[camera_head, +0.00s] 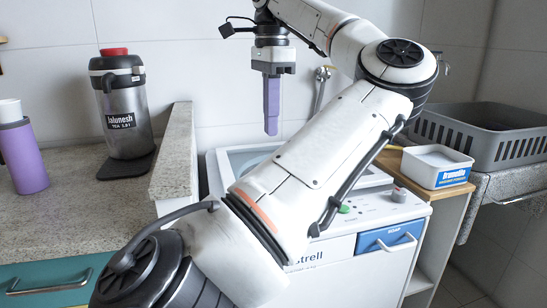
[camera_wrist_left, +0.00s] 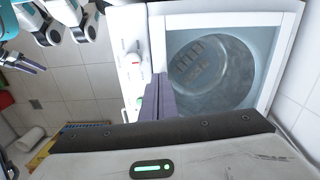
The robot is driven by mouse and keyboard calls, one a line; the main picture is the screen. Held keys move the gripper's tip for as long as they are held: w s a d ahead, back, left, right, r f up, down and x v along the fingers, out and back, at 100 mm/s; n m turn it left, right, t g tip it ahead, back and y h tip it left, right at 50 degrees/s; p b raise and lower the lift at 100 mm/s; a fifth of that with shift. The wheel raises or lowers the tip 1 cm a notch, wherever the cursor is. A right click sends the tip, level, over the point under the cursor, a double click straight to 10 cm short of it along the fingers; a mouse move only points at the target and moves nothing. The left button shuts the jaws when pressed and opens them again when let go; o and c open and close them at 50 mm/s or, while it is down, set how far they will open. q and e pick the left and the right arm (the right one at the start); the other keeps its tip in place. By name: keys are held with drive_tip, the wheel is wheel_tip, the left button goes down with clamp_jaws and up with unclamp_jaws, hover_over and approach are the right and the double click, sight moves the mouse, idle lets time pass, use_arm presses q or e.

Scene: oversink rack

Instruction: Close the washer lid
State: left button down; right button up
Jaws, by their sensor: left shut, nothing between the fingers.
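The white washer (camera_head: 340,268) stands below my left arm, which crosses in front of it. In the left wrist view its top (camera_wrist_left: 278,30) is a white frame around a round grey drum (camera_wrist_left: 205,72). The drum's inside shows; I cannot make out the lid apart from this frame, and my arm hides part of the top in the head view. My left gripper (camera_head: 271,132), with purple fingers, is shut and empty, pointing down above the washer's back area. Its fingers also show in the left wrist view (camera_wrist_left: 160,92), beside the drum opening. Purple fingers, apparently my right gripper's (camera_wrist_left: 28,66), show at that view's left edge.
A counter (camera_head: 60,205) at left holds a purple bottle (camera_head: 24,158) and a steel jug (camera_head: 124,115). A stone ledge (camera_head: 175,150) borders the washer's left. At right are a white tub (camera_head: 437,166) on a wooden shelf unit and a grey basket (camera_head: 490,140).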

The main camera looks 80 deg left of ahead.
use_arm(q)
drive_tip(key=shift+m, duration=0.5)
drive_tip(key=f+b, duration=0.1)
drive_tip(key=f, duration=0.3)
drive_tip(key=f+b, duration=0.2)
drive_tip(key=f, duration=0.2)
drive_tip(key=f+b, duration=0.1)
drive_tip(key=f, duration=0.4)
drive_tip(key=shift+w+d, duration=0.15)
drive_tip(key=shift+w, duration=0.1)
drive_tip(key=shift+f, duration=0.4)
use_arm(e)
drive_tip(key=shift+a+f+t, duration=0.2)
drive_tip(key=shift+f+t, duration=0.1)
drive_tip(key=shift+f, duration=0.45)
drive_tip(key=shift+r+m, duration=0.1)
drive_tip(key=shift+m, duration=0.2)
